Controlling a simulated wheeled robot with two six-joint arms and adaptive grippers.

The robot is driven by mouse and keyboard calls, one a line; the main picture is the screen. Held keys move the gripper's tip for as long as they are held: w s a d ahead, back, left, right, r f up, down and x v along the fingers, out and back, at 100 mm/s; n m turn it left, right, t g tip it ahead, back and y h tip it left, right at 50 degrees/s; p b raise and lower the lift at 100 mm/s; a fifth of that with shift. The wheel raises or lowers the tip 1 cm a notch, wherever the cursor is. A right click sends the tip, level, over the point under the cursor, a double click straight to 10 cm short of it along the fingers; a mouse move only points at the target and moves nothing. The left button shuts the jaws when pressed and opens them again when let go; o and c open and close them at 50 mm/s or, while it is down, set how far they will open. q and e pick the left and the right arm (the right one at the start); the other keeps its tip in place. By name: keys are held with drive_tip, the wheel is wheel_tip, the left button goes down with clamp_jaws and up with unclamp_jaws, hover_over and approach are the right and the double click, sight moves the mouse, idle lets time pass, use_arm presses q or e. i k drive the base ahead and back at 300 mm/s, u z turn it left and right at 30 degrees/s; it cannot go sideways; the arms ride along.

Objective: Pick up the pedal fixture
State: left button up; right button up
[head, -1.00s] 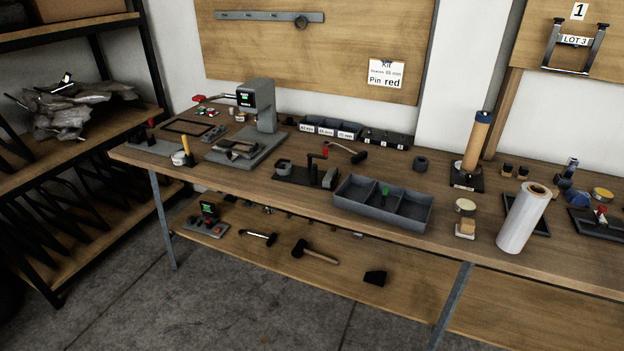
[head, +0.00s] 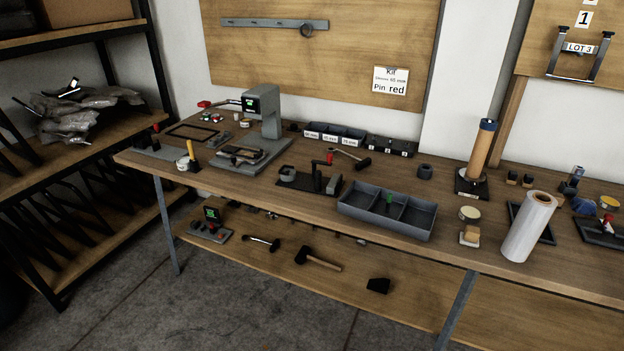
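A black fixture (head: 293,183) with a flat base, a red-topped lever and a grey block sits on the workbench (head: 400,190), left of the grey divided tray. It may be the pedal fixture, but no label shows this. Another dark fixture (head: 604,230) with a red-topped clamp stands at the right edge, partly cut off. Neither of my grippers is in view.
The grey tray (head: 388,210) has a small green item in it. A grey press (head: 263,115) stands at the back left. A white roll (head: 530,227) stands near the front edge. A lower shelf holds a mallet (head: 317,258). The floor in front is clear.

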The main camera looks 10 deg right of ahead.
sight(316, 183)
drive_tip(key=u, duration=0.85)
drive_tip(key=i, duration=2.5)
drive_tip(key=z, duration=2.25)
